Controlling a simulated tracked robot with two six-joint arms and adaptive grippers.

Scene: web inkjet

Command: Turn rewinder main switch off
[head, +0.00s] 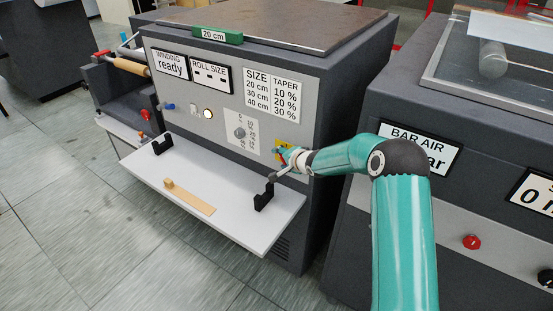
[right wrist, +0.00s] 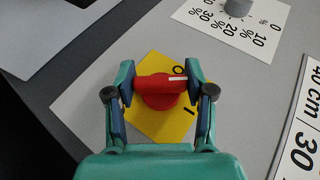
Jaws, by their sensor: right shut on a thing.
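The rewinder main switch is a red rotary knob (right wrist: 158,92) on a yellow plate (right wrist: 158,130) marked O and I. Its white mark points right in the right wrist view, between the two letters and nearer the O. My right gripper (right wrist: 160,86) has a finger at each end of the knob's handle and is shut on it. In the head view the right gripper (head: 284,164) is at the lower right of the rewinder's front panel, where the yellow plate (head: 281,149) shows partly behind it. My left gripper is not in view.
A taper dial (right wrist: 237,7) is close by on the panel. Below the panel a white shelf (head: 215,188) juts out with black brackets (head: 264,196) and a wooden piece (head: 190,197). The grey machine (head: 375,215) with the bar air display stands to the right.

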